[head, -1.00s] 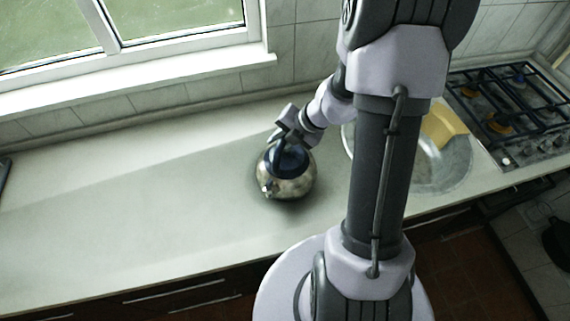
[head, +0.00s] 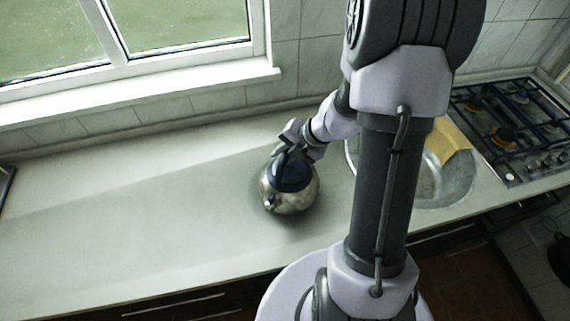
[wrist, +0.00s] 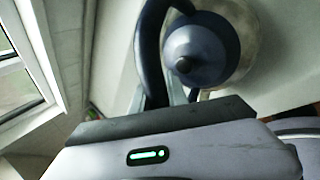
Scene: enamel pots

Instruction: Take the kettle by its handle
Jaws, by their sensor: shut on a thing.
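The kettle (head: 292,196) has a shiny metal body, a dark blue lid and a dark handle arching over the top. It is upright on or just above the counter, left of the sink; I cannot tell if its base touches. My gripper (head: 285,151) is at the back of the handle and shut on it. In the wrist view the dark blue handle (wrist: 150,50) runs down to my gripper (wrist: 170,100), beside the blue lid (wrist: 205,48) with its black knob. The fingertips are mostly hidden there.
A round sink (head: 455,185) with a yellow cloth or board (head: 447,141) lies to the right, behind my arm. A gas hob (head: 510,125) is farther right. A window sill (head: 150,90) runs along the back.

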